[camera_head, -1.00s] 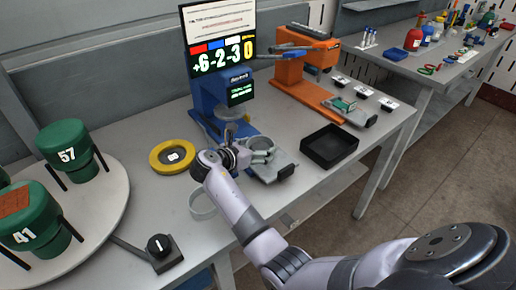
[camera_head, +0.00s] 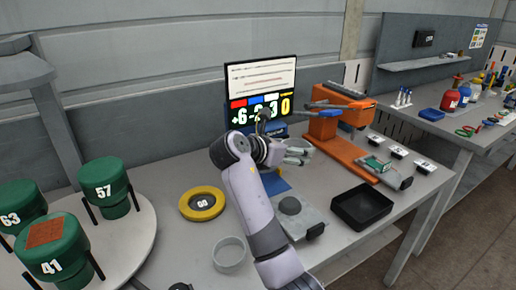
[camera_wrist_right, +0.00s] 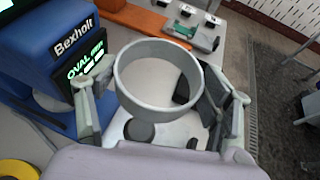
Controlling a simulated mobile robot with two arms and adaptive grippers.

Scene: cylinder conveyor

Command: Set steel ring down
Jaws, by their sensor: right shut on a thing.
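My right gripper (camera_head: 284,151) is shut on a grey steel ring (camera_wrist_right: 122,82) and holds it raised in front of the blue machine (camera_wrist_right: 58,45). In the wrist view the ring sits between the two fingers, above a pale machine plate (camera_wrist_right: 175,137) with a dark round knob (camera_wrist_right: 139,130). The same ring (camera_head: 303,147) is partly hidden by the gripper in the head view. A second pale ring (camera_head: 228,256) lies on the table at the front. A yellow ring (camera_head: 202,214) with a label in its middle lies on the table to the left. My left gripper is out of view.
An empty black tray (camera_head: 362,207) stands right of the plate. An orange machine (camera_head: 338,125) is behind it. A turntable (camera_head: 135,242) with green numbered weights (camera_head: 106,188) stands at the left. Table space between turntable and yellow ring is clear.

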